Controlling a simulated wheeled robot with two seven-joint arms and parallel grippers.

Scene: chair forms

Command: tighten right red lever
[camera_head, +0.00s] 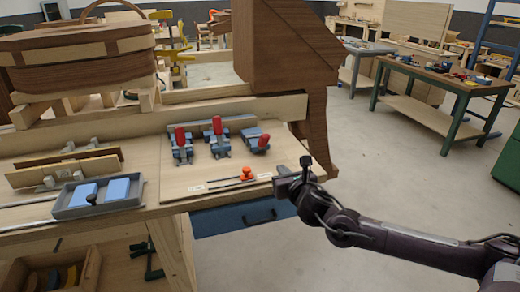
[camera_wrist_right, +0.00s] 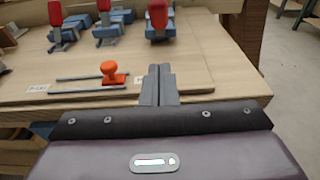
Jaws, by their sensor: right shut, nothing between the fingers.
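Three clamps with red levers stand in a row on the wooden board (camera_head: 220,176) of the bench. The left red lever (camera_head: 181,137) and the middle red lever (camera_head: 217,125) stand upright. The right red lever (camera_head: 263,141) is tilted over to the right, above its grey-blue clamp body (camera_head: 252,146). In the right wrist view the right red lever (camera_wrist_right: 158,14) is at the top, cut by the frame edge. My right gripper (camera_head: 283,183) is at the board's front right edge, in front of the right lever and apart from it. Its fingers (camera_wrist_right: 158,84) are together and empty. My left gripper is not in view.
An orange knob (camera_head: 246,172) on a slide rail lies on the board, left of my right gripper. A grey tray with blue pads (camera_head: 120,190) is at the left. A dark wooden upright (camera_head: 319,120) stands at the board's right.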

